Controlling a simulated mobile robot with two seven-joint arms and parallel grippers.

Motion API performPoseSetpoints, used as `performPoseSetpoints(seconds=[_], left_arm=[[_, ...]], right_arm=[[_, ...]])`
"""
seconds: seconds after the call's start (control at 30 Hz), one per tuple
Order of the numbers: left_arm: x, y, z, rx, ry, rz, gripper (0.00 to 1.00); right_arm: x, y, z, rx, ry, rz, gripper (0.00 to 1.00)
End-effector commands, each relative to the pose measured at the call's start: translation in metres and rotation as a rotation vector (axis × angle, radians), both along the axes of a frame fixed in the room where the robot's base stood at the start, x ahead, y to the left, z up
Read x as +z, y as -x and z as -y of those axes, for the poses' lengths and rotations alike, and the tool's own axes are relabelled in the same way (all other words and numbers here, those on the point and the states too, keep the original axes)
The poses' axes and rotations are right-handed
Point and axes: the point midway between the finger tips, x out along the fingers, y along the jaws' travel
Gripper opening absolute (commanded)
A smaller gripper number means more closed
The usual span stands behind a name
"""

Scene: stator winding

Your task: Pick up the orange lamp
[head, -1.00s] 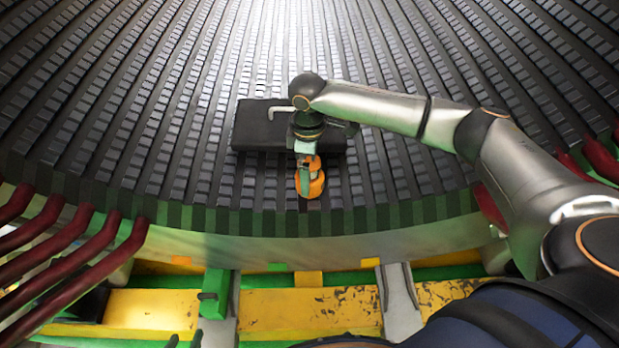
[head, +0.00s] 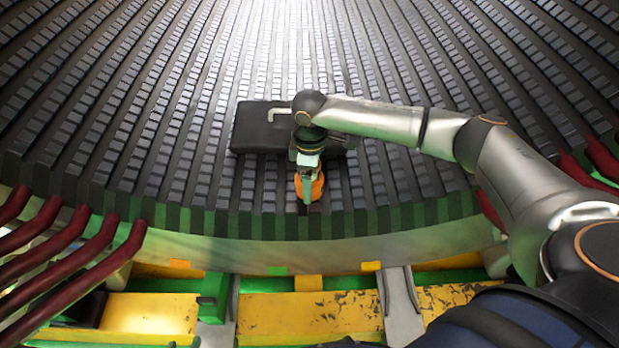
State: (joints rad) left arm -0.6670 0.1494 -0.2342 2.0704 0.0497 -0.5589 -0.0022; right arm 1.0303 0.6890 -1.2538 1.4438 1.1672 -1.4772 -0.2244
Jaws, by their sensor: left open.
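The orange lamp (head: 316,187) sits on the ribbed stator surface near its front edge. My left gripper (head: 306,197) is over the lamp and overlaps it in the head view, its fingers pointing down toward the front edge. The gripper hides part of the lamp's middle and left side. The jaws are open, seen nearly edge-on, so the gap between the fingers is hard to see. I cannot tell whether the fingers touch the lamp. My right gripper is not in view.
A black case (head: 255,137) with a light handle lies just behind the lamp, partly under my arm. Dark red bars (head: 75,255) stick out at the left, with more at the right. A yellow and green frame (head: 270,312) runs below the front edge. The ribbed surface left of the case is clear.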

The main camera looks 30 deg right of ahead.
Motion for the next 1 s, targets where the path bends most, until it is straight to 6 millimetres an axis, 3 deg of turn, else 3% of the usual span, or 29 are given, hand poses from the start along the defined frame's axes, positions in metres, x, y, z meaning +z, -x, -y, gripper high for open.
performPoseSetpoints(seconds=[0.03, 0.3, 0.67, 0.87, 1.0], left_arm=[[0.0, 0.0, 0.0, 0.0, 0.0, 0.0, 0.5], [0.001, -0.003, 0.0, -0.001, 0.0, 0.006, 0.5], [0.005, -0.005, 0.001, -0.001, 0.001, 0.01, 0.5], [0.011, -0.004, 0.001, -0.002, 0.002, 0.007, 0.5], [0.019, -0.002, 0.003, -0.003, 0.003, 0.0, 0.5]], right_arm=[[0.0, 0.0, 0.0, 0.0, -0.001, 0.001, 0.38], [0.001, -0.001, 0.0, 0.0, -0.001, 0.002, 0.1], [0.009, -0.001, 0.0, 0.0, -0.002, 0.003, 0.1], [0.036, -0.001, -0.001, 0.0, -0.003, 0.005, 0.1], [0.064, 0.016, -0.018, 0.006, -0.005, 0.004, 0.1]])
